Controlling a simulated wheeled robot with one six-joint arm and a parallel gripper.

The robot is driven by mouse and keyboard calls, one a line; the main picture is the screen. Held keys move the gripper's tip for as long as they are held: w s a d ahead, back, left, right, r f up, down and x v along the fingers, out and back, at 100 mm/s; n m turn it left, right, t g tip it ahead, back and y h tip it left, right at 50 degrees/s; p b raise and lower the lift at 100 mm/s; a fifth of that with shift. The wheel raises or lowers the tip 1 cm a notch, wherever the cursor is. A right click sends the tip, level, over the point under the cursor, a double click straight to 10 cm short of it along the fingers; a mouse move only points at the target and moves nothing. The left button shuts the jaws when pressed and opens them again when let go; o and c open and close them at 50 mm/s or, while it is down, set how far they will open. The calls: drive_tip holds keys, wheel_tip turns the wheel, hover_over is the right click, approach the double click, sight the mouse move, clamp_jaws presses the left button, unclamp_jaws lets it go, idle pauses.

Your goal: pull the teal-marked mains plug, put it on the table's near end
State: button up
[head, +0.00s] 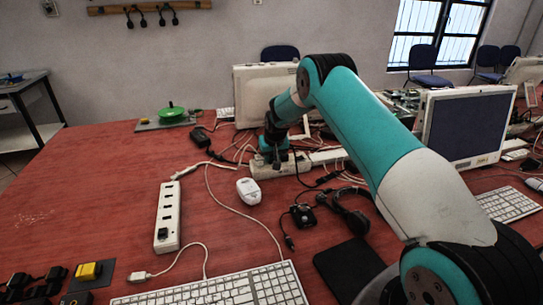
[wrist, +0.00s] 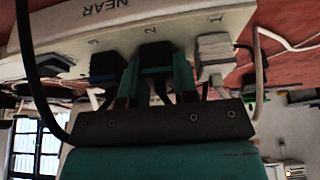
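In the wrist view, a black plug with a teal band (wrist: 156,65) stands in socket 2 of a white power strip (wrist: 168,19) marked NEAR. My gripper (wrist: 158,73) has one finger on each side of this plug, close against it. The picture is too small to show whether the fingers press on it. In the head view my gripper (head: 275,156) points down at the white strip (head: 266,170) at the middle of the table, and the arm and fingers hide most of the plug.
A white plug (wrist: 214,52) and a dark plug (wrist: 106,66) flank the gripped spot closely.

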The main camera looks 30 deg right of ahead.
drive_tip(key=o, duration=0.3)
clamp_jaws()
drive_tip(key=shift+r, duration=0.25)
drive_tip(key=shift+r+p, duration=0.75)
drive_tip(key=shift+r, duration=0.6)
drive_tip(key=shift+c, duration=0.9)
unclamp_jaws()
clamp_jaws()
